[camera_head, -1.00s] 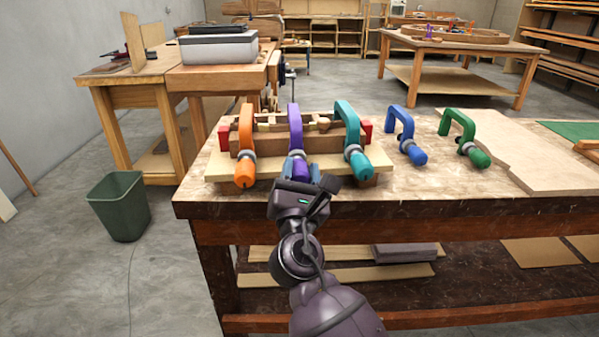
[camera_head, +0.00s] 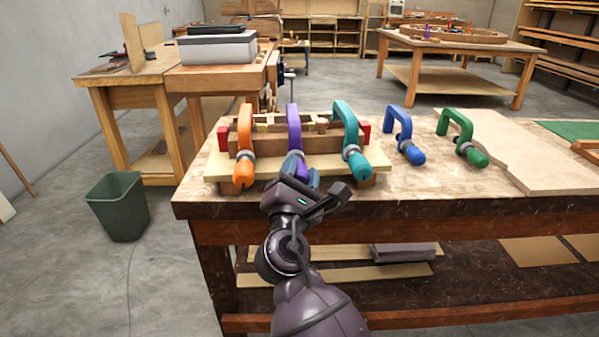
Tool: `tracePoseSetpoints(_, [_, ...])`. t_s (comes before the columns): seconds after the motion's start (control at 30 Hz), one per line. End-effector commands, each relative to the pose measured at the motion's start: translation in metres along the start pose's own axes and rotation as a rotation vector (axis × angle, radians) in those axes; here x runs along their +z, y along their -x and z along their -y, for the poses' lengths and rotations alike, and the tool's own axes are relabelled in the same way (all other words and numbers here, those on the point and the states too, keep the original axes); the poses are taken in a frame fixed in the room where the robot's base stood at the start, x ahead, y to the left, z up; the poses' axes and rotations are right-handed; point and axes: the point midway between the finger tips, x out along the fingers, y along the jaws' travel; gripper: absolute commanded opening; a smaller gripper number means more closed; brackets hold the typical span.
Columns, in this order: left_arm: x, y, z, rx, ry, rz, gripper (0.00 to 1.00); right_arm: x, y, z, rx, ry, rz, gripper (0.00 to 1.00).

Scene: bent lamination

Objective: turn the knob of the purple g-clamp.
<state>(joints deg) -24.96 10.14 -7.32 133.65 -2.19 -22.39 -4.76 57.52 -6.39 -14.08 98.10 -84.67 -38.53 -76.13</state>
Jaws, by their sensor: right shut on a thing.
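The purple g-clamp (camera_head: 294,122) stands in the middle of the wooden lamination form (camera_head: 270,140), between the orange clamp (camera_head: 246,125) and the teal clamp (camera_head: 347,122). Its purple knob (camera_head: 300,168) faces me and is mostly hidden by my right gripper. My right gripper (camera_head: 302,177) is shut on that knob, with its blue-grey fingertips on either side. Its wrist looks rolled, with a dark part sticking out to the right. My left gripper is not in view.
The form rests on the front left of the workbench (camera_head: 440,196). A blue clamp (camera_head: 403,130) and a green clamp (camera_head: 461,135) lie to the right, beside a pale board (camera_head: 525,160). A green bin (camera_head: 118,205) stands on the floor at the left.

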Motion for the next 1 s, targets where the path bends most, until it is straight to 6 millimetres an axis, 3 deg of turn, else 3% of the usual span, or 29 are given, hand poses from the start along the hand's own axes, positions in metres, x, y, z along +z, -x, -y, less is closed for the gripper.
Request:
tracePoseSetpoints(0.13, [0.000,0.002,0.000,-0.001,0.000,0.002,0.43,0.001,-0.001,-0.001,0.001,0.000,0.001,0.16])
tracePoseSetpoints(0.17, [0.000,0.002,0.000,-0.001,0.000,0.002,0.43,0.001,-0.001,-0.001,0.001,0.000,0.001,0.44])
tracePoseSetpoints(0.3, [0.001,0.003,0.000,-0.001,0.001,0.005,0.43,0.001,-0.001,-0.001,0.001,0.001,0.001,0.65])
tracePoseSetpoints(0.67, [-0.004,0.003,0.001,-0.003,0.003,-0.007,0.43,0.005,-0.002,-0.004,0.003,0.000,0.003,0.65])
tracePoseSetpoints(0.9, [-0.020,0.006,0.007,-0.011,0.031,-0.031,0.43,0.038,-0.015,-0.031,0.009,-0.003,0.012,0.65])
tracePoseSetpoints(1.0, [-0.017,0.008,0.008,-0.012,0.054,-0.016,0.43,0.055,-0.021,-0.045,0.011,-0.004,0.014,0.65])
